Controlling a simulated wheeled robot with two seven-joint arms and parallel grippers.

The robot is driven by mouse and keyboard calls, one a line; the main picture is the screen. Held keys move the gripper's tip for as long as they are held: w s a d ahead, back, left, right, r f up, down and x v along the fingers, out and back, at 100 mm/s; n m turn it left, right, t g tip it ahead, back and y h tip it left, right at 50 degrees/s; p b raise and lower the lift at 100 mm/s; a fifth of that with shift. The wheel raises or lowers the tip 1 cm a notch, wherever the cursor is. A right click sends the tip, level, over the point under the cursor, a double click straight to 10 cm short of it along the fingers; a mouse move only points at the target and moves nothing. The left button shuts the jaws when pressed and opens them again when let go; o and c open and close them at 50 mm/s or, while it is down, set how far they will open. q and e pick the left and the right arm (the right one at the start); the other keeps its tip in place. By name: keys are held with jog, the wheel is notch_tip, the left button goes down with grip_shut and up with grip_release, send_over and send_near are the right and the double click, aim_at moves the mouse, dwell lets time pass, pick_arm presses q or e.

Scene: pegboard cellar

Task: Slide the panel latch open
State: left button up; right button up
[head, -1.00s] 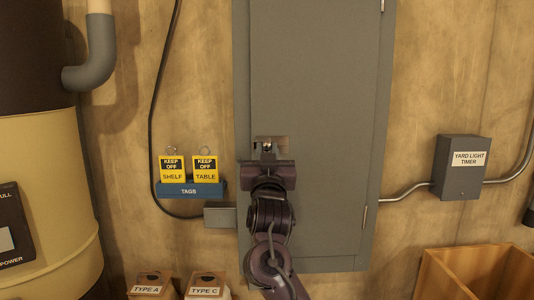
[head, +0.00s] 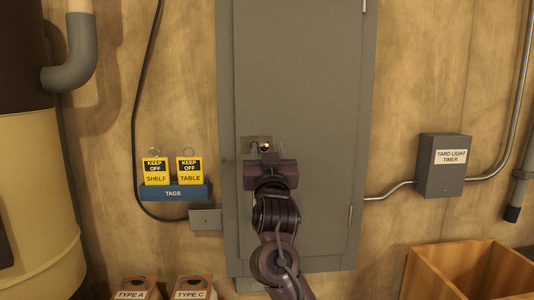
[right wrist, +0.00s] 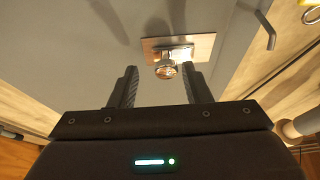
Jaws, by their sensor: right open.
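The grey panel (head: 305,90) is a tall cabinet door on the wall. Its latch has a small metal plate (head: 245,141) near the door's left edge, with a dark slot and a bright round knob (head: 264,147). The plate (right wrist: 203,45) and knob (right wrist: 165,69) also show in the right wrist view. My right gripper (head: 269,160) is just below the latch in the head view. In the right wrist view its two fingers stand apart, with the knob at or just beyond the gap between the fingertips; contact is not clear. My left gripper is out of view.
A blue tag holder (head: 174,192) with two yellow tags is left of the panel. A grey timer box (head: 441,165) is on the right wall. A wooden crate (head: 425,273) stands lower right, and two labelled boxes (head: 195,284) lower left.

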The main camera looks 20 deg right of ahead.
jog(key=shift+a+f, duration=0.1)
jog(key=shift+a, duration=0.05)
jog(key=b+v, duration=0.4)
jog(key=v, duration=0.3)
jog(key=shift+s, duration=0.35)
